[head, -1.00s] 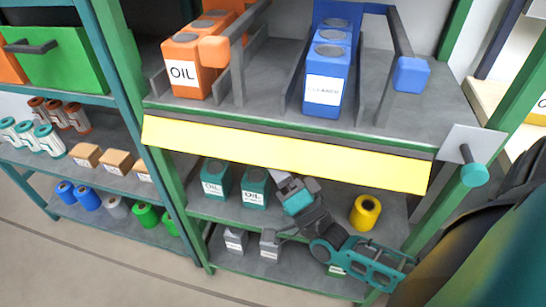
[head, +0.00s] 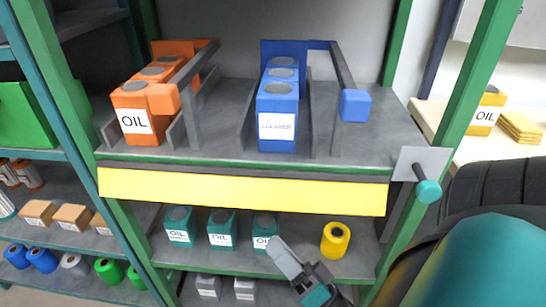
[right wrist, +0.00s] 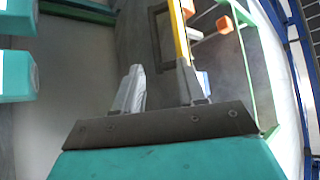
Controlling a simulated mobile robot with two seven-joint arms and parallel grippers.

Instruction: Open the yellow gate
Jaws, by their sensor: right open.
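The yellow gate (head: 240,192) is a long flat panel across the front edge of the shelf that bears the orange and blue cans. It hangs level and covers the shelf's front edge. My right gripper (head: 282,258) is below the gate, in front of the lower shelf with teal oil cans, and looks apart from the gate. In the right wrist view, its two fingers (right wrist: 160,75) are spread with nothing between them. The gate's yellow edge (right wrist: 181,38) shows there just beyond the right-hand finger; whether they touch I cannot tell. My left gripper is out of view.
A teal crank knob (head: 428,190) on a grey plate sticks out at the shelf's right end. Orange cans (head: 133,115) and blue cans (head: 277,115) stand in lanes above. A yellow roll (head: 336,240) and teal cans (head: 222,230) stand below.

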